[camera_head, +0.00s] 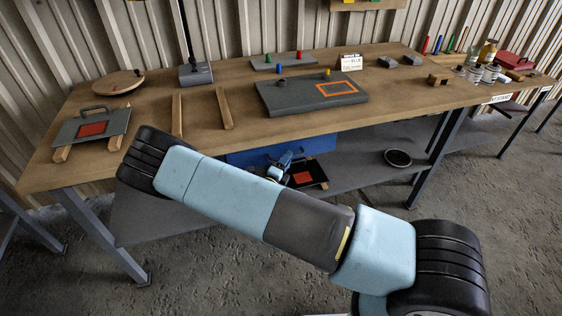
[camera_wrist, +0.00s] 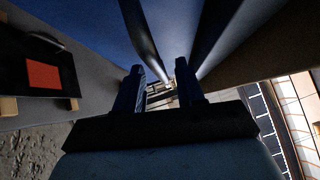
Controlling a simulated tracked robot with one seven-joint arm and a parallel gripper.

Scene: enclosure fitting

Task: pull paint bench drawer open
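A blue drawer front (camera_head: 318,143) hangs under the wooden workbench (camera_head: 215,143) in the head view. Whether it stands ajar cannot be told. My gripper (camera_head: 284,160) is in front of it, below the bench edge, small and partly hidden by my arm. In the wrist view the blue face (camera_wrist: 75,25) fills the upper left, and a dark bar (camera_wrist: 142,38), perhaps the handle, runs down toward my gripper (camera_wrist: 160,80). Its two fingers are apart, with the bar's lower end between them, near the left finger. Contact is unclear.
A dark plate with a red square (camera_head: 306,174) lies under the bench; it also shows in the wrist view (camera_wrist: 42,74). A round black disc (camera_head: 398,158) lies on the lower shelf (camera_head: 355,160). Bench legs (camera_head: 437,160) stand at the sides. Paint cans (camera_head: 475,73) stand at right.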

